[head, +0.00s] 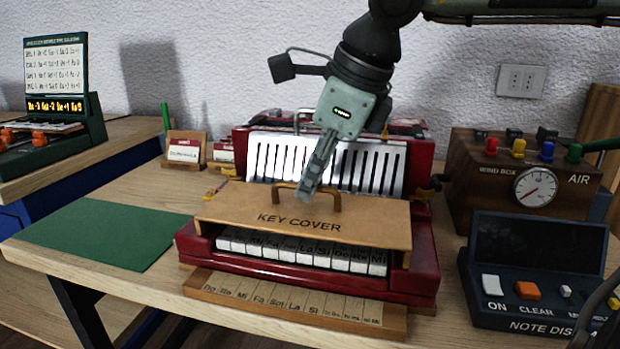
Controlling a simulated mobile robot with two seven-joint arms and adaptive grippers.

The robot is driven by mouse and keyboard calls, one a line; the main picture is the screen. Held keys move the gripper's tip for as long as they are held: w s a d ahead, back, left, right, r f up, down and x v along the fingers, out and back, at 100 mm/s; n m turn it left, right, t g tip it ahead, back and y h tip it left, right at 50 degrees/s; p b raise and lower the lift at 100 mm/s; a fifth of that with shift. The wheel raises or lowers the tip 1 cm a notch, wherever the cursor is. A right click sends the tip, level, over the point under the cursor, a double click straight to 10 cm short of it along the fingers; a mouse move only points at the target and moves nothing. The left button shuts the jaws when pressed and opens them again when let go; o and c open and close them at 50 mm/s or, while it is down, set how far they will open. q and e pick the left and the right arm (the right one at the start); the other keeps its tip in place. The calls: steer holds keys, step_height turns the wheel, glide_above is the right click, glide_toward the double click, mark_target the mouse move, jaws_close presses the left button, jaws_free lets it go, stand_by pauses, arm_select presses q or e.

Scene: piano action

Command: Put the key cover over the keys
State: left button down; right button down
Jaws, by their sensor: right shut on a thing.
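The key cover (369,228) is a flat wooden lid with the words KEY COVER and an arched handle on top. It is over the rear part of the red piano action (424,262), with the front of the white keys (305,252) showing below its front edge. I cannot tell whether it rests on the red frame or hangs just above it. My right gripper (307,190) comes down from above and is shut on the cover's handle (333,203). The fingertips hide part of the handle. My left gripper is not in view.
A green mat (100,233) lies bare on the table's left. A labelled wooden strip (285,300) is in front of the piano action. The wooden wind box (480,185) and dark note display (535,262) stand close on the right. A small card stand (184,150) is behind left.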

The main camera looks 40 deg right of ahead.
steer(key=shift+f, duration=0.2)
steer(key=c, duration=1.6)
jaws_free()
steer(key=v, duration=1.2)
steer(key=shift+d, duration=0.1)
